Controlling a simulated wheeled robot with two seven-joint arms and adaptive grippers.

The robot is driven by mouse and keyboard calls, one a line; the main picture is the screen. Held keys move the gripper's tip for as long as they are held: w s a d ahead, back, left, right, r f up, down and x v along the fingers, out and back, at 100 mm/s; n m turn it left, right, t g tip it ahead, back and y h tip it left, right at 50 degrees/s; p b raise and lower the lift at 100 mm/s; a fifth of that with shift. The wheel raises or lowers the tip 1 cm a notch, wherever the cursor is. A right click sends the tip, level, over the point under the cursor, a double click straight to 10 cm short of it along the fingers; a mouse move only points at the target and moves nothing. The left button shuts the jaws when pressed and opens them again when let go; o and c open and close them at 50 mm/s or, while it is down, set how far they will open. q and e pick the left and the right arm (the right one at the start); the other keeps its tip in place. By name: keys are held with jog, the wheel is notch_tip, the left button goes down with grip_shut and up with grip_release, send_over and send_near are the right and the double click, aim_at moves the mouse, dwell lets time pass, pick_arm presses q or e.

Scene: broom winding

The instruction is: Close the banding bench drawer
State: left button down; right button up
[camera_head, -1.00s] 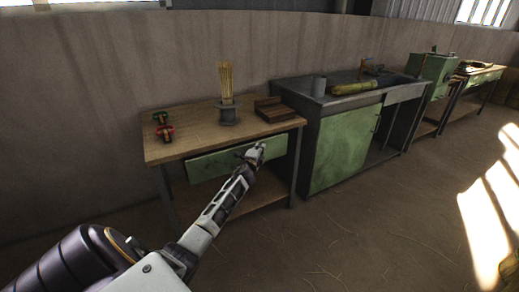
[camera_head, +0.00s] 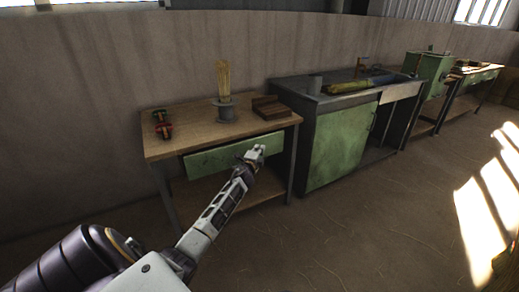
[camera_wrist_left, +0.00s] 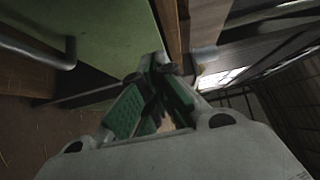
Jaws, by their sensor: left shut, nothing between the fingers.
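The banding bench (camera_head: 190,136) is a wooden-topped table by the wall. Its green drawer front (camera_head: 212,161) sits just under the top. I cannot tell how far out it stands. My left gripper (camera_head: 252,155) is at the right part of the drawer front, shut and empty; contact is unclear. In the left wrist view, the green drawer panel (camera_wrist_left: 112,35) fills the upper left, with a grey bar handle (camera_wrist_left: 42,48) left of the closed green-padded fingers (camera_wrist_left: 152,100). My right gripper is out of view.
On the bench top are a bundle of bristles in a grey holder (camera_head: 224,110), a dark wooden block (camera_head: 270,107) and red and green clamps (camera_head: 163,130). A green-doored metal cabinet (camera_head: 340,145) stands to the right. The floor in front is clear.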

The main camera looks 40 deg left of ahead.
pick_arm(q)
jog(key=p+v, duration=0.2)
jog(key=v, duration=0.7)
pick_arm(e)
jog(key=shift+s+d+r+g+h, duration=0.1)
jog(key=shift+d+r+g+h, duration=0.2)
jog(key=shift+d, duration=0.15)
pick_arm(q)
jog(key=shift+r, duration=0.1)
